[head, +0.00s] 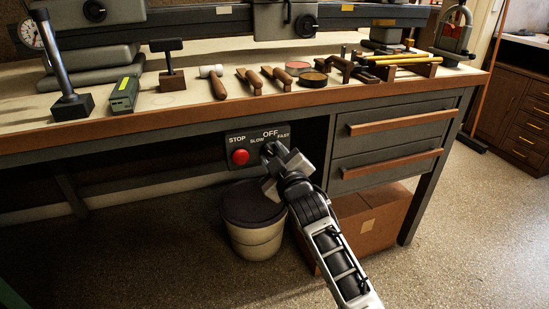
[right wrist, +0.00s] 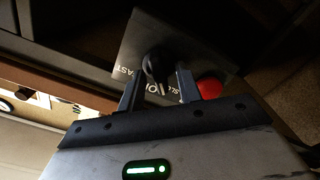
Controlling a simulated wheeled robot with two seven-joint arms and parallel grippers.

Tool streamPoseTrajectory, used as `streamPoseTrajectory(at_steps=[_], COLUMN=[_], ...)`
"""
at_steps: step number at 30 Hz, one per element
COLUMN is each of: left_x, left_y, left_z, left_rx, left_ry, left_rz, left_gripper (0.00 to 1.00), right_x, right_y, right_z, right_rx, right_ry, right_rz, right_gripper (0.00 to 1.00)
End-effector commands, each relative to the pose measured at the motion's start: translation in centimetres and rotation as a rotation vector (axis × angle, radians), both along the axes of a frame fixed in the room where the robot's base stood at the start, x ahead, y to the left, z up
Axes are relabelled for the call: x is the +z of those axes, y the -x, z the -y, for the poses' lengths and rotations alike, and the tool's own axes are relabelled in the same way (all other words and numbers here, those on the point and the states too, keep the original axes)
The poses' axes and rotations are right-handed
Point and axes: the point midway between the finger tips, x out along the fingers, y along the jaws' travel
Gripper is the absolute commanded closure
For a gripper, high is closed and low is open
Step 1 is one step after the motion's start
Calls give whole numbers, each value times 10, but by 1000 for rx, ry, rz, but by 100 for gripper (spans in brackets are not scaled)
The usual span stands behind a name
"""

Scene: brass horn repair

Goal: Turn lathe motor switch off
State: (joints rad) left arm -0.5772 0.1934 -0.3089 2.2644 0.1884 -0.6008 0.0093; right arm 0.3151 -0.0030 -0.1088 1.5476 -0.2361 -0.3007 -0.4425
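The lathe switch panel (head: 258,146) is a dark plate under the bench's front edge, lettered STOP, SLOW, OFF and FAST. A red stop button (head: 240,157) is at its left. The black switch knob (right wrist: 155,68) shows in the right wrist view, with a pale pointer line directed down the picture, near the partly hidden OFF lettering. I cannot tell its exact setting. My right gripper (right wrist: 158,88) is open, one finger on each side of the knob; contact is unclear. In the head view, the right gripper (head: 271,156) mostly hides the knob. My left gripper is not in view.
The bench top (head: 150,101) above holds several hand tools and lathe parts. A lidded bin (head: 255,238) stands below the panel, and a cardboard box (head: 372,225) is under the drawers (head: 395,140). The floor in front is open.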

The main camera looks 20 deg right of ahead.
Motion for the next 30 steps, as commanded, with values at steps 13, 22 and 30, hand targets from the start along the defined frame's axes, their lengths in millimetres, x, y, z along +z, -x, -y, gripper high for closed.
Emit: streamPoseTrajectory(at_steps=[13,22,30], left_x=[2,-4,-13], left_y=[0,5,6], left_z=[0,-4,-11], left_rx=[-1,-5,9], left_ry=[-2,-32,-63], left_rz=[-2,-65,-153], left_gripper=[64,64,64], right_x=[0,2,4], right_y=[0,0,0], right_z=[0,1,2], right_rx=[-1,-1,-2], right_ry=[-16,-161,-376], right_rz=[-1,-9,-15], right_gripper=[100,100,100])
